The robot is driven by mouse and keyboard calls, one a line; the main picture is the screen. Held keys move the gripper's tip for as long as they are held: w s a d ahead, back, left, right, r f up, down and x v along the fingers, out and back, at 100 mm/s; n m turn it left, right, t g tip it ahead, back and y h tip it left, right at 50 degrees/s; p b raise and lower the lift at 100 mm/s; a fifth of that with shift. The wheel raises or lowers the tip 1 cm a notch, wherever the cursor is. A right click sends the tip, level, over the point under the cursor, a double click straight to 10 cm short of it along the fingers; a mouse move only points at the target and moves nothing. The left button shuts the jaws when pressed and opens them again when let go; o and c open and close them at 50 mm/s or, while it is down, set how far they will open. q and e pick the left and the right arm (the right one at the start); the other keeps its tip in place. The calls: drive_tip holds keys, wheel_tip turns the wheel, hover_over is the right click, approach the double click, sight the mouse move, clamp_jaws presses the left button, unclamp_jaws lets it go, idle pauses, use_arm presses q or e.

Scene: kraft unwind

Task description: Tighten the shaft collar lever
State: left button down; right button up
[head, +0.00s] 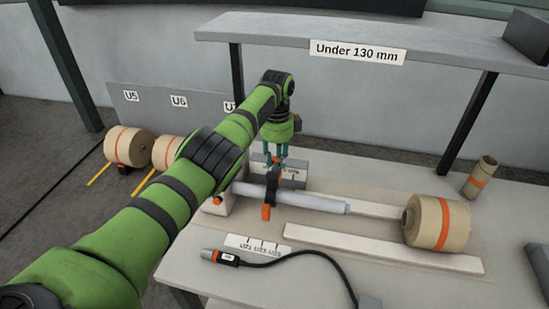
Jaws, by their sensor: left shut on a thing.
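The pale grey shaft (310,200) lies roughly level above the bench, running from a white block at its left towards the kraft roll. A dark shaft collar (272,188) sits around it, with an orange knob (266,212) low on its front side. My left gripper (276,164) comes down from above, its teal fingers shut at the top of the collar, where a small orange part shows. That part seems to be the collar lever; the fingers hide most of it, so its exact angle cannot be told. My right gripper is not in view.
A kraft roll with an orange band (440,222) is at the right end of the shaft. A small upright roll (480,177) stands behind it. A cabled handheld device (226,258) and a white strip (380,249) lie in front. A shelf (270,32) overhangs the back.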

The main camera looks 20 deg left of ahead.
sight(277, 160)
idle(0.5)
use_arm(q)
drive_tip(key=c, duration=0.9)
unclamp_jaws()
drive_tip(key=shift+c, duration=0.2)
wheel_tip(277, 160, up, 12)
drive_tip(key=shift+f, duration=0.1)
